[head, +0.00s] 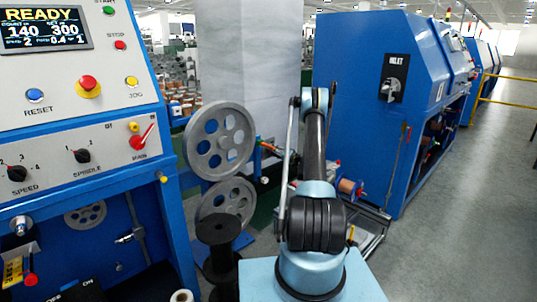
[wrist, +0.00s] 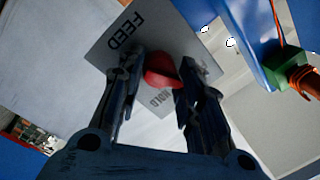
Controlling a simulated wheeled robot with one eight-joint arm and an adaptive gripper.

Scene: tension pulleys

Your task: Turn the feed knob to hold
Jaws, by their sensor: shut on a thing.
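The red feed knob (wrist: 161,70) sits on a grey plate (wrist: 108,58) in the wrist view. The word FEED is printed at the plate's upper left, and HOLD shows just below the knob, partly covered. My gripper (wrist: 165,80) has a dark finger on each side of the knob and is shut on it. The fingers hide part of the plate, and I cannot tell for sure which mark the knob points to. In the head view my arm reaches away from me, and I cannot make out the knob or fingertips there.
A blue control panel (head: 85,130) with buttons and dials stands at the left. Grey pulleys (head: 219,141) and a black spool (head: 219,235) are left of my arm. A blue cabinet (head: 352,120) stands to the right. The grey floor (head: 470,200) at far right is clear.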

